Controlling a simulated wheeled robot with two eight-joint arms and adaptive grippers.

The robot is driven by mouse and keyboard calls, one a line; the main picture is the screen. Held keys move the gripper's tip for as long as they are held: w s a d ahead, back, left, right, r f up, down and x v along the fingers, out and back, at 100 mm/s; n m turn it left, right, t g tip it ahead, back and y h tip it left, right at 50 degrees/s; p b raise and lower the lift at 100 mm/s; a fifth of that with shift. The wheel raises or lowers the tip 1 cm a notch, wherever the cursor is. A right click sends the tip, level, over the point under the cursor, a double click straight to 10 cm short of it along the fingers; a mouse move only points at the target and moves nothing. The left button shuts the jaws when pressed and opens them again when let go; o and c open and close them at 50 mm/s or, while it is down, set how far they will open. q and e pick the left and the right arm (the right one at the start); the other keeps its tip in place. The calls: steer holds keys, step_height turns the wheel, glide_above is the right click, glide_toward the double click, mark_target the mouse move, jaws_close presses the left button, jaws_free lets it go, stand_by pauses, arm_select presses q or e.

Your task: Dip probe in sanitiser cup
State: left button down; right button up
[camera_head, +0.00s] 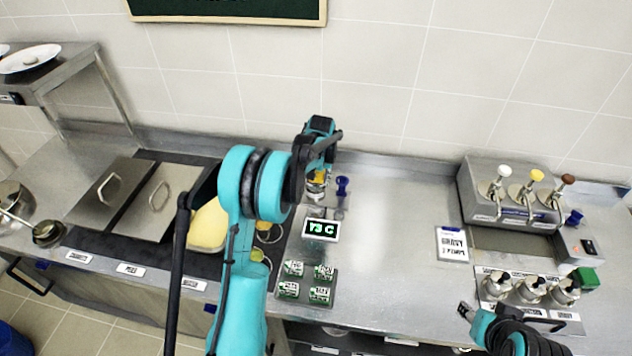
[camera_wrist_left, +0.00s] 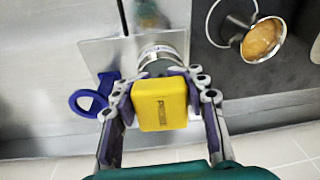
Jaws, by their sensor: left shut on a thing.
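My left gripper (camera_head: 318,172) is shut on the yellow probe (camera_wrist_left: 162,104), gripping its block-shaped handle from both sides. The yellow handle also shows small in the head view (camera_head: 319,175). A round metal cup (camera_wrist_left: 160,52), which looks like the sanitiser cup, stands on a metal plate just beyond the handle. The cup also shows in the head view (camera_head: 317,190), directly below the gripper. The probe's stem is hidden behind the handle, so I cannot tell whether its tip is inside the cup. My right gripper (camera_head: 467,311) is over the counter's front at the right; its jaw opening is unclear.
A blue ring-ended object (camera_wrist_left: 92,99) is beside the cup. A temperature display (camera_head: 321,230) and several labelled green-and-white blocks (camera_head: 291,268) lie nearer. Pans with lids (camera_head: 160,200) are left; a pump dispenser (camera_head: 510,195) is right. The middle counter (camera_head: 390,220) is clear.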

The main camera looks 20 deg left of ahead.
arm_select(q)
steer(key=shift+r+p, duration=2.45)
steer(key=shift+r, duration=1.95)
